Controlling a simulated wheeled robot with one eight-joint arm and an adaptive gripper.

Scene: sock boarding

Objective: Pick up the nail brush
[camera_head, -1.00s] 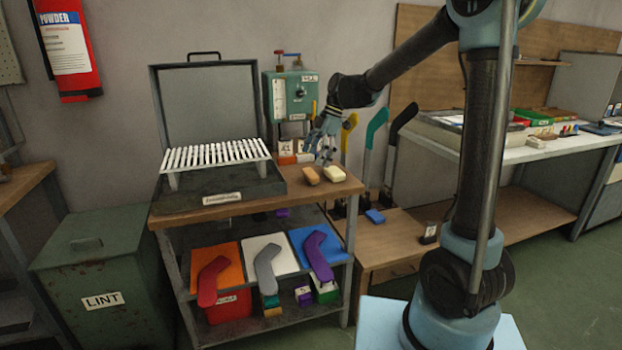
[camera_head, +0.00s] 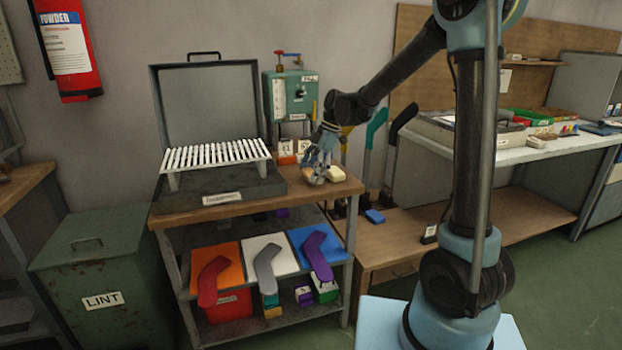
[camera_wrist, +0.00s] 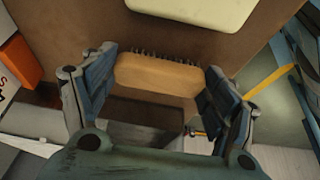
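The nail brush (camera_wrist: 158,76) has a tan wooden body with a row of dark bristles along one long side. In the wrist view it lies on the brown shelf top between the two spread fingers of my gripper (camera_wrist: 160,88). The fingers are near its two ends, with small gaps that are hard to judge. In the head view my gripper (camera_head: 318,172) is low over the right part of the bench top and hides most of the brush.
A cream block (camera_head: 338,174) lies just right of the brush; it also shows in the wrist view (camera_wrist: 200,8). The steamer box (camera_head: 218,190) with a white rack stands left. A green machine (camera_head: 291,95) and small labelled boxes (camera_head: 287,150) stand behind.

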